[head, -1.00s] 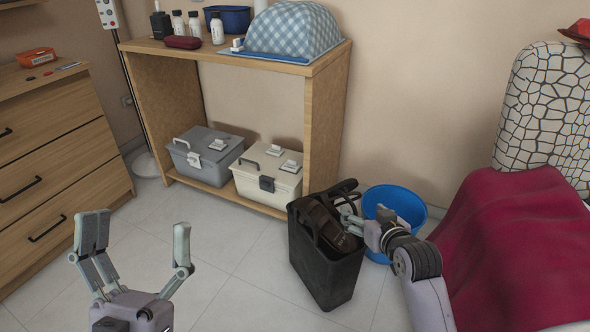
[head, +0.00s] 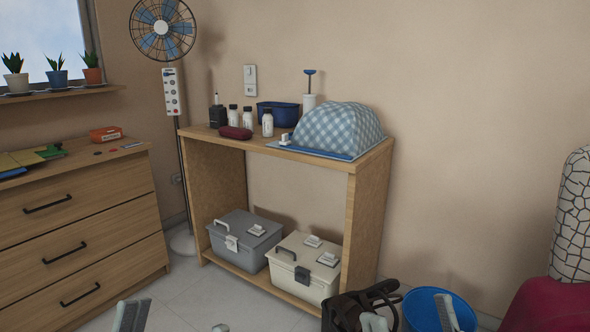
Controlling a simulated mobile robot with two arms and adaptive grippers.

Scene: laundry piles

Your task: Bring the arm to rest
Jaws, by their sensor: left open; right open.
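My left gripper (head: 176,321) shows only as two grey fingertips at the bottom edge, spread apart with nothing between them. My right gripper (head: 410,318) also shows only as two grey fingertips at the bottom edge, spread apart and empty. One right fingertip overlaps the dark bag (head: 345,308) in the picture, the other the blue bucket (head: 421,308). I cannot tell whether either touches them. The rest of both arms is below the frame.
A wooden shelf (head: 364,222) holds a grey box (head: 243,237) and a cream box (head: 303,265), with bottles and a checked cover (head: 338,128) on top. A wooden dresser (head: 80,230) stands left. A red-draped chair (head: 545,305) stands at the right edge.

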